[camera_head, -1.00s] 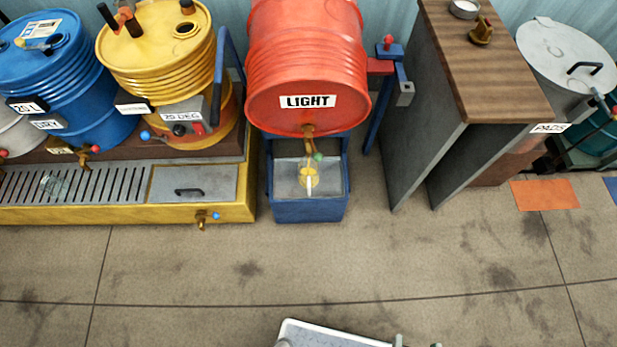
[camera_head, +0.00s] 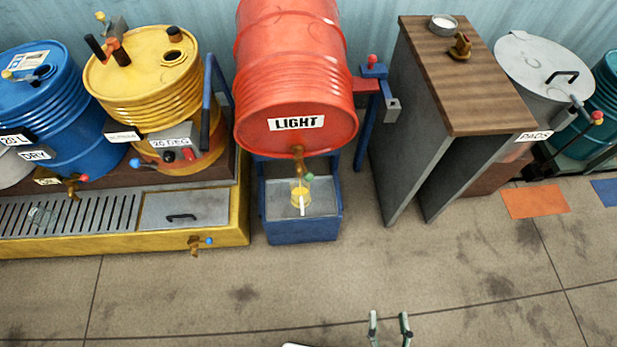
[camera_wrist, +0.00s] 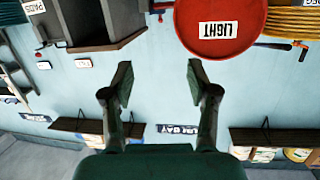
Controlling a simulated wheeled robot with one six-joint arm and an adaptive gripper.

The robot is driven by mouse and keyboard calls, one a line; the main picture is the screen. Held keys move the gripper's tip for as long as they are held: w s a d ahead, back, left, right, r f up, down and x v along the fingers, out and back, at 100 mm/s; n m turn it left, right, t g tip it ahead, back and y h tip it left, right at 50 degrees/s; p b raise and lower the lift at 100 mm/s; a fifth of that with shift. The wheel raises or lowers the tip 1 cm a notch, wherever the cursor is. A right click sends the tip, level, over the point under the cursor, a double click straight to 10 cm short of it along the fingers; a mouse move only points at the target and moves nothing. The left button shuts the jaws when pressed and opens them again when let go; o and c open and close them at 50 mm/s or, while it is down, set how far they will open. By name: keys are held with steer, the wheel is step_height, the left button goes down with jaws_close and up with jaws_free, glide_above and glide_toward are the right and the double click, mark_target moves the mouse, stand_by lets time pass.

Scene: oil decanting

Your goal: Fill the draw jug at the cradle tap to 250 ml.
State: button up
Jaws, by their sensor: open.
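The draw jug (camera_head: 300,197) is a small clear vessel with yellow liquid in it and a pale upright strip on its front. It stands on the grey top of the blue stand (camera_head: 303,228), below the brass cradle tap (camera_head: 298,158). The tap is on the front of the red drum marked LIGHT (camera_head: 296,135) and has a green knob (camera_head: 309,177). The exact level in the jug is too small to read. My gripper (camera_head: 389,318) is open and empty, low in the head view, well apart from the jug. Its spread fingers also show in the wrist view (camera_wrist: 158,72).
A yellow drip bench (camera_head: 120,238) with blue and yellow drums stands at left. A grey cabinet with a wooden top (camera_head: 470,90) stands right of the red drum. A blue post with a red knob (camera_head: 370,100) lies between them. The floor in front is clear.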

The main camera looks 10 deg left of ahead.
steer(key=w+a+f+y, duration=0.1)
steer(key=w+a+f, duration=0.3)
steer(key=w+f, duration=0.3)
steer(key=n+y, duration=0.2)
steer(key=y, duration=0.3)
glide_toward(310, 181)
steer(key=w, duration=0.1)
steer(key=x, duration=1)
steer(key=shift+w+a+f, duration=0.2)
steer(key=shift+w+a, duration=0.05)
steer(key=shift+a, duration=0.1)
jaws_close()
